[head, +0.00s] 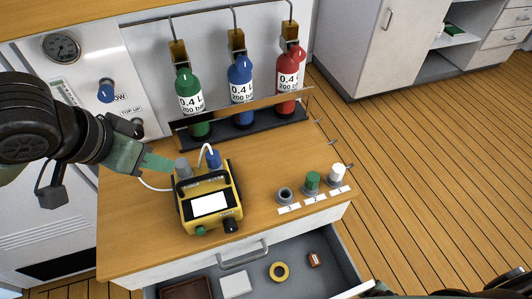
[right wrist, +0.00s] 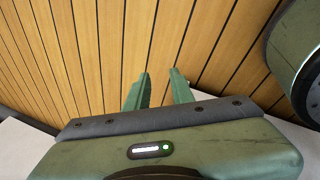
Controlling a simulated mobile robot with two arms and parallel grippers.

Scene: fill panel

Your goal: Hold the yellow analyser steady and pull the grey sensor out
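The yellow analyser (head: 228,206) stands upright on the wooden worktop in the head view, with a white screen and a dark handle. A grey cylinder, apparently the grey sensor (head: 182,166), stands in its back left top, beside a blue one (head: 213,159). My left gripper (head: 172,164) comes in from the left with its fingertips close to the grey sensor. I cannot tell whether they touch it, or how far apart the fingers are. My right gripper (right wrist: 159,90) is open and empty above the wooden floor in the right wrist view.
Grey, green (head: 312,181) and white parts stand behind numbered labels at the worktop's right. Green, blue and red bottles (head: 288,75) stand in a rack behind. An open drawer (head: 345,262) below the worktop holds yellow tape (head: 279,263) and small items.

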